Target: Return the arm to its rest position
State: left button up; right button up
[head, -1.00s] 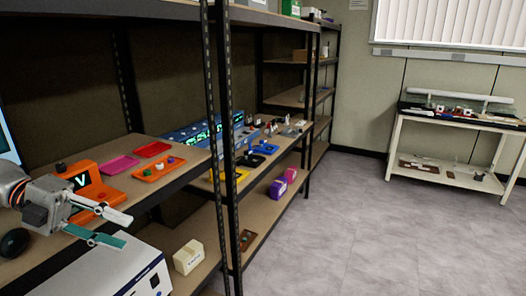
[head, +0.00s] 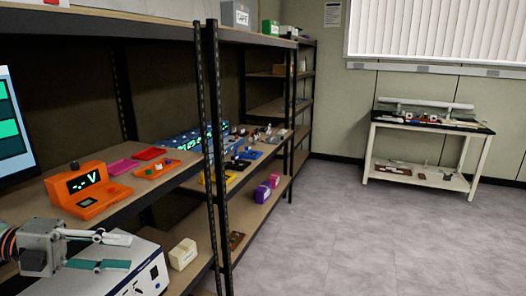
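My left gripper (head: 131,252) is at the lower left of the head view, its arm coming in from the left edge. Its two fingers, one light grey and one teal, point right with a clear gap between them. It is open and I see nothing held in it. My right gripper is not in view.
Metal shelving with a dark upright (head: 217,150) stands right of the gripper. The shelf holds an orange tray (head: 156,169), a red tray (head: 148,154) and a monitor (head: 14,125) at left. A small cream box (head: 183,254) is on the lower shelf. Open floor (head: 350,235) lies right.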

pick_arm(q)
jog(key=w+d+f+n+t+y, duration=0.2)
jog(key=w+d+f+n+t, duration=0.1)
jog(key=w+n+t, duration=0.5)
jog(key=s+a+f+n+t+y, duration=0.3)
jog(key=a+f+n+t+y, duration=0.2)
jog(key=f+n+y, duration=0.55)
jog(key=s+f+n+g+y, duration=0.65)
jog(key=s+f+g, duration=0.45)
jog(key=s+f, duration=0.6)
jog(key=d+f+n+t+h, duration=0.2)
jog(key=d+f+h, duration=0.5)
jog(key=d+f, duration=0.5)
jog(key=d+t, duration=0.1)
jog(key=d, duration=0.2)
jog(key=shift+s+d+t, duration=0.2)
jog(key=shift+s+t, duration=0.15)
jog(key=shift+t, duration=0.05)
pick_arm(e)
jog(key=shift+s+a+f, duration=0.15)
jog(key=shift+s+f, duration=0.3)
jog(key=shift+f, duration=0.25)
